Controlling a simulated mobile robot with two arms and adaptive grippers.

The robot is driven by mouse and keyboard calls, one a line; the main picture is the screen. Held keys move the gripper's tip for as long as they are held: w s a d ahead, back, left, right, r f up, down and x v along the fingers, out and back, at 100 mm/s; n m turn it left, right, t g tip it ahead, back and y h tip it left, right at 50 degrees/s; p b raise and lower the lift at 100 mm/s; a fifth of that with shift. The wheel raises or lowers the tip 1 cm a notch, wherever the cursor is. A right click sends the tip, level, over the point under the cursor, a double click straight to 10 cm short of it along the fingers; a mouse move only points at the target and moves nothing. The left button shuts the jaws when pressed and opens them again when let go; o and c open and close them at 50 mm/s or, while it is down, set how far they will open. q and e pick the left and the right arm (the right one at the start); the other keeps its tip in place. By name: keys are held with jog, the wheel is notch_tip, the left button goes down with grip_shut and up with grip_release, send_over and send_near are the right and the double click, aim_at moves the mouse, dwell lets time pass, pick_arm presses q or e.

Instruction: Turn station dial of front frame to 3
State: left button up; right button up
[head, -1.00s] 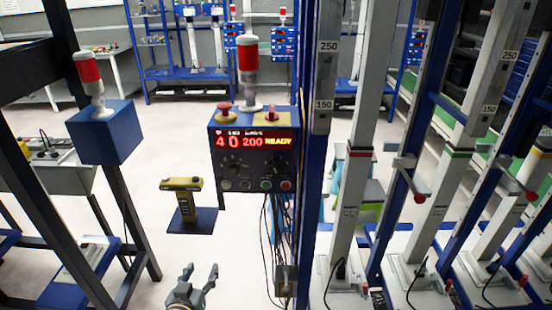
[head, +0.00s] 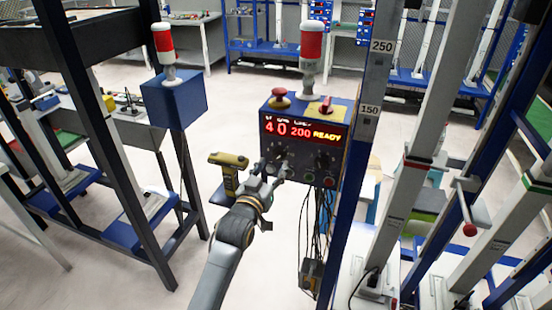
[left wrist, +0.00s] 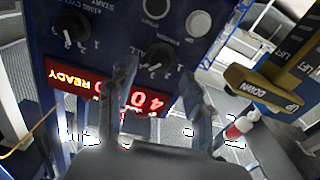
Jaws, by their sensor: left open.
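The blue control box (head: 303,140) hangs on the front frame, with a red display (head: 300,130) reading 4, 0, 200 and READY. Below the display are a left dial (head: 281,155) and a right dial (head: 323,160), both black. I cannot read which one is labelled station. My left gripper (head: 270,173) is open and empty at the left dial, its fingers pointing at the panel. In the left wrist view the panel is upside down; the nearer dial (left wrist: 157,65) lies between and just beyond the open fingers, and the other dial (left wrist: 72,38) lies left. Contact cannot be told.
A red knob (head: 280,96) and a signal lamp (head: 311,50) stand on the box. A yellow lift switch post (head: 228,165) is close left of my gripper. Cables (head: 318,225) hang below. The blue upright (head: 350,190) is on the right.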

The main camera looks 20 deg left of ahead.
aim_at(277, 158)
pick_arm(q)
jog(key=shift+w, duration=1.65)
pick_arm(e)
jog(key=shift+w+d+r, duration=0.15)
jog(key=shift+d+r, duration=0.1)
jog(key=shift+d, duration=0.2)
pick_arm(q)
jog(key=c, duration=1)
grip_shut()
pick_arm(e)
jog(key=shift+a, duration=0.55)
jog(key=shift+r, duration=0.1)
